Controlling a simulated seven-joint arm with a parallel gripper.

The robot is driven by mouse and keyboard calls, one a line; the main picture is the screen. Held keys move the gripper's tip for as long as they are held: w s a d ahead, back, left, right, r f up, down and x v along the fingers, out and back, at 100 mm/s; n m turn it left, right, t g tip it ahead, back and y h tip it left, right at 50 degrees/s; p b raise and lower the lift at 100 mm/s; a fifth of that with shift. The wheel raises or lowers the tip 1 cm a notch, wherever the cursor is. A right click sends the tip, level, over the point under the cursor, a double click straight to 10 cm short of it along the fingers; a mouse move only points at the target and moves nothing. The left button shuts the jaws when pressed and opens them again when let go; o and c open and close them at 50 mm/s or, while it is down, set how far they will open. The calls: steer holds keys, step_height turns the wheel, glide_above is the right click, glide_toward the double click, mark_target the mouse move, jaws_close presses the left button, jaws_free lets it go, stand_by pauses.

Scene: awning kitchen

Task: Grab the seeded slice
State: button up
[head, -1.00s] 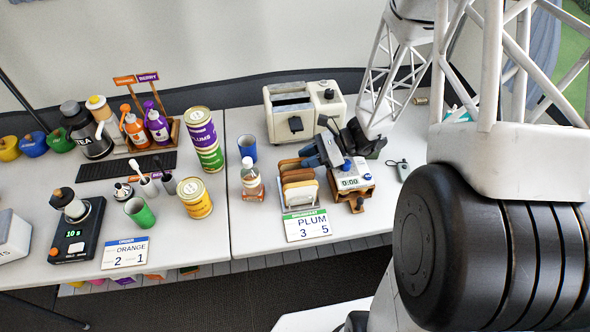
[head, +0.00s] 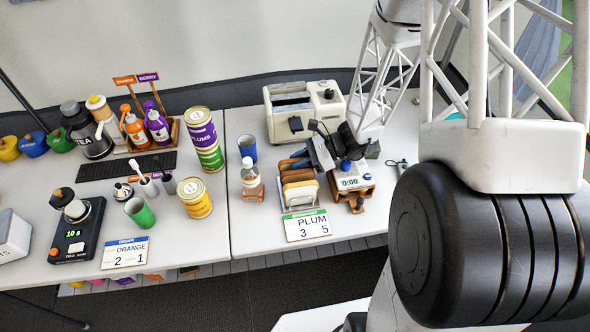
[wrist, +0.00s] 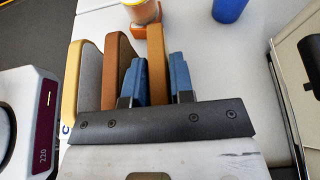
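Three bread slices stand on edge in a rack in the head view, and seeds cannot be made out on any of them. In the wrist view they are a pale slice with yellow crust (wrist: 88,88), a brown slice (wrist: 116,62) and an orange-brown slice (wrist: 156,62). My gripper (wrist: 158,78), with blue finger pads, straddles the orange-brown slice, the one nearest the toaster. One finger lies in the gap beside the brown slice, the other on the toaster side. The fingers look close to the slice, without a clear squeeze. My gripper (head: 318,152) shows behind the rack in the head view.
A cream toaster (head: 303,110) stands behind the rack. A bottle (head: 251,180) and blue cup (head: 248,148) are at its left. A timer device (head: 350,180) is close on the right. A PLUM card (head: 306,226) is in front. Clear table lies left of the bottle.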

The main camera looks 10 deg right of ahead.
steer(key=c, duration=0.3)
steer(key=shift+r, duration=0.1)
steer(key=shift+r, duration=4.9)
